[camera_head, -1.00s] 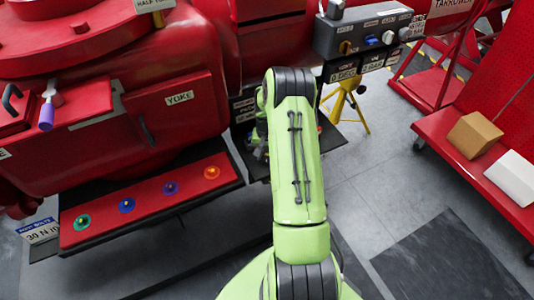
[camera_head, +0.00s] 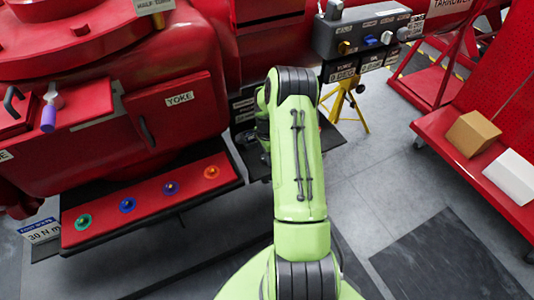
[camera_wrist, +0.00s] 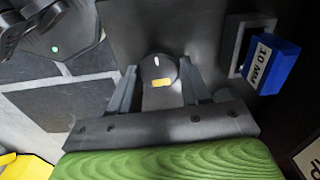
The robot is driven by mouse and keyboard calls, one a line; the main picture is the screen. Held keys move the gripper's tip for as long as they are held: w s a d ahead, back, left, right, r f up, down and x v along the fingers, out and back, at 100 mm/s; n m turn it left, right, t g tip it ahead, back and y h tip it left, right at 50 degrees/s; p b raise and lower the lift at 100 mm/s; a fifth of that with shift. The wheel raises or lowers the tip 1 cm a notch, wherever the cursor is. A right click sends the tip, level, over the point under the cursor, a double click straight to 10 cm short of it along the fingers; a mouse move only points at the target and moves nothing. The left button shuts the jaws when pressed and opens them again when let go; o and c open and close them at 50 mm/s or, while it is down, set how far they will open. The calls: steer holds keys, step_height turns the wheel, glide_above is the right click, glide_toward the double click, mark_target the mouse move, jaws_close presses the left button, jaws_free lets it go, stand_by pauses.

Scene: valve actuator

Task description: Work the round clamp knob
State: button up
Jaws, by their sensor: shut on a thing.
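The round clamp knob (camera_wrist: 160,70) is a dark grey disc with a small white mark and a yellow mark, in the upper middle of the wrist view. My gripper (camera_wrist: 158,78) has one grey finger on each side of it and is shut on it. Parts of the knob's sides are hidden by the fingers. In the head view my green arm covers the knob and the gripper.
A blue block marked 10 MM (camera_wrist: 266,65) is close to the right of my gripper. A yellow stand (camera_head: 347,100) under a grey control box (camera_head: 365,35) is beyond my arm. A red ledge with coloured knobs (camera_head: 100,224) is at left.

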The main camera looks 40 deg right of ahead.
steer(key=m, duration=0.4)
steer(key=shift+m, duration=0.3)
steer(key=m, duration=0.3)
steer(key=shift+m+p, duration=0.3)
steer(key=shift+p, duration=0.05)
steer(key=m, duration=0.4)
steer(key=shift+a+m+p, duration=0.1)
steer(key=shift+m+p, duration=0.4)
steer(key=shift+m, duration=1.6)
steer(key=o, duration=1.1)
steer(key=shift+c, duration=0.2)
